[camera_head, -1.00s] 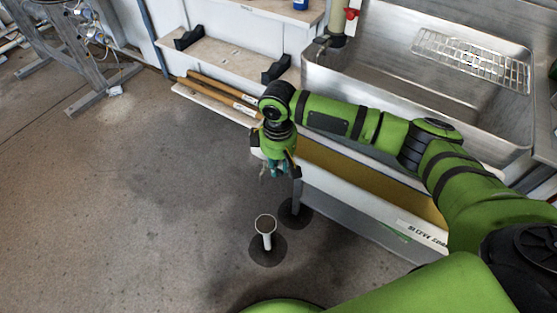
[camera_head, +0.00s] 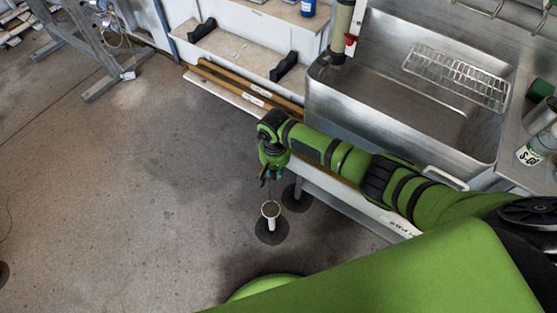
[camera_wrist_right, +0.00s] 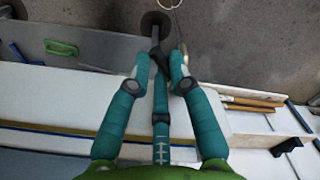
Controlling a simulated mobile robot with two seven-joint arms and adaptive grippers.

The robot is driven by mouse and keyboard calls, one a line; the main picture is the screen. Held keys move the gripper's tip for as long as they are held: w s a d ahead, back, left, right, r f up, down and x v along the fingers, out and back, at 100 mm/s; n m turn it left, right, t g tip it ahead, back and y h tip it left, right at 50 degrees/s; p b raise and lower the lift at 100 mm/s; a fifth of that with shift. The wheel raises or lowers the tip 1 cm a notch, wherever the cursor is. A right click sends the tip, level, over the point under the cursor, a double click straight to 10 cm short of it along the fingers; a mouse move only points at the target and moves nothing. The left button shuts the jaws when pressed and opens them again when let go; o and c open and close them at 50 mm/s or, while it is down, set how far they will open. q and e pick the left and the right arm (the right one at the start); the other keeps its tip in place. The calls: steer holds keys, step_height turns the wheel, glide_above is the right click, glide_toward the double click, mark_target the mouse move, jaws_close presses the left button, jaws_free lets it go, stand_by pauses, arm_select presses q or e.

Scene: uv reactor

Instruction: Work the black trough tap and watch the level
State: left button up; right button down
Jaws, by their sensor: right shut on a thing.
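My right gripper (camera_head: 265,180) is low at the end of the long white trough (camera_head: 335,195). In the right wrist view its teal fingers (camera_wrist_right: 160,62) are closed around a small black piece (camera_wrist_right: 157,57), which looks like the trough tap; the fingers hide most of it. My arm hides most of the trough's inside, and I cannot read the level. My left gripper is not in view.
A steel sink (camera_head: 420,110) with a wire rack (camera_head: 456,77) stands behind my right arm. A red handle (camera_head: 351,39) is on a column beside it. Wooden-handled tools (camera_head: 245,88) lie on a low ledge. The concrete floor (camera_head: 130,190) at left is clear.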

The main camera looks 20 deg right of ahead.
steer(key=shift+w+a+m+p, duration=0.15)
steer(key=shift+a+m+p, duration=0.3)
steer(key=shift+m, duration=0.65)
steer(key=shift+w+a+m+p, duration=0.1)
steer(key=shift+a+m+p, duration=0.1)
steer(key=shift+m+p, duration=0.7)
steer(key=shift+w+a+m+p, duration=0.15)
steer(key=shift+a+m+p, duration=0.2)
steer(key=shift+m, duration=0.95)
steer(key=c, duration=1.4)
jaws_free()
step_height(320, 180, up, 12)
